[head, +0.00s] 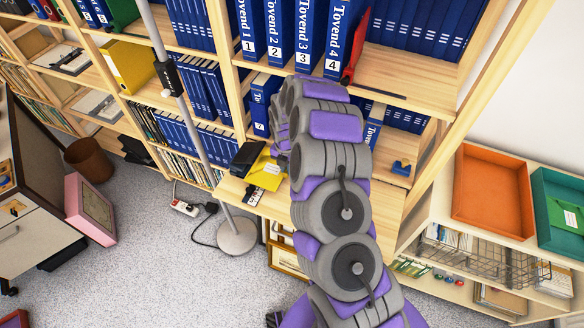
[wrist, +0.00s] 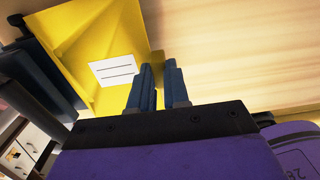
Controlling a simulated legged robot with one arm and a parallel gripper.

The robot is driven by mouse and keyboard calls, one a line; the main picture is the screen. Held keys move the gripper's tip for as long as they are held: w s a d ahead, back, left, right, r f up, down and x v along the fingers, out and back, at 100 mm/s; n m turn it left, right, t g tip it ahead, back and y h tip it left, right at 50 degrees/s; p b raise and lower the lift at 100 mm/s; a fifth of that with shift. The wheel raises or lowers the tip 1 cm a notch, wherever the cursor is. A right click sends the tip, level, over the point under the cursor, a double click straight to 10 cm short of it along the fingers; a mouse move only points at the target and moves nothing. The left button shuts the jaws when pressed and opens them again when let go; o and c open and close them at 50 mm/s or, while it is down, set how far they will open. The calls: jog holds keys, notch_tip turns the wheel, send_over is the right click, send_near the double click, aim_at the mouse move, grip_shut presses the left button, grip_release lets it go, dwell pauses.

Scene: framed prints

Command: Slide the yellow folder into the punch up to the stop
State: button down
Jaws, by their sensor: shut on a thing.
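The yellow folder (head: 265,174) lies on the wooden desk surface beside the black punch (head: 246,156). In the wrist view the folder (wrist: 85,45) is large, with a white label (wrist: 114,70) bearing two lines. The dark punch (wrist: 42,75) lies along its left edge there. How deep the folder's edge sits in the punch cannot be told. My gripper (wrist: 158,78) is shut on the folder's right edge, its two dark fingers a narrow gap apart. In the head view my purple and grey arm mostly hides the gripper.
Blue numbered binders (head: 300,40) stand on the shelf above, beside a red item (head: 355,50). A lamp pole (head: 185,100) rises left of the desk. An orange tray (head: 492,190) and a green tray (head: 560,207) sit at right. Bare wood lies right of the folder in the wrist view.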

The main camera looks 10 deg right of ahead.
jog(key=shift+a, duration=0.4)
jog(key=shift+w+d, duration=0.1)
jog(key=shift+d, duration=0.3)
jog(key=shift+w+a, duration=0.25)
jog(key=shift+a, duration=0.4)
jog(key=shift+w+a+b, duration=0.1)
jog(key=shift+w+b, duration=0.05)
jog(key=shift+b, duration=0.2)
jog(key=shift+w+a, duration=0.1)
jog(key=shift+w, duration=0.1)
jog(key=shift+w+a+b, duration=0.35)
jog(key=shift+w+a, duration=0.05)
jog(key=shift+a, duration=0.25)
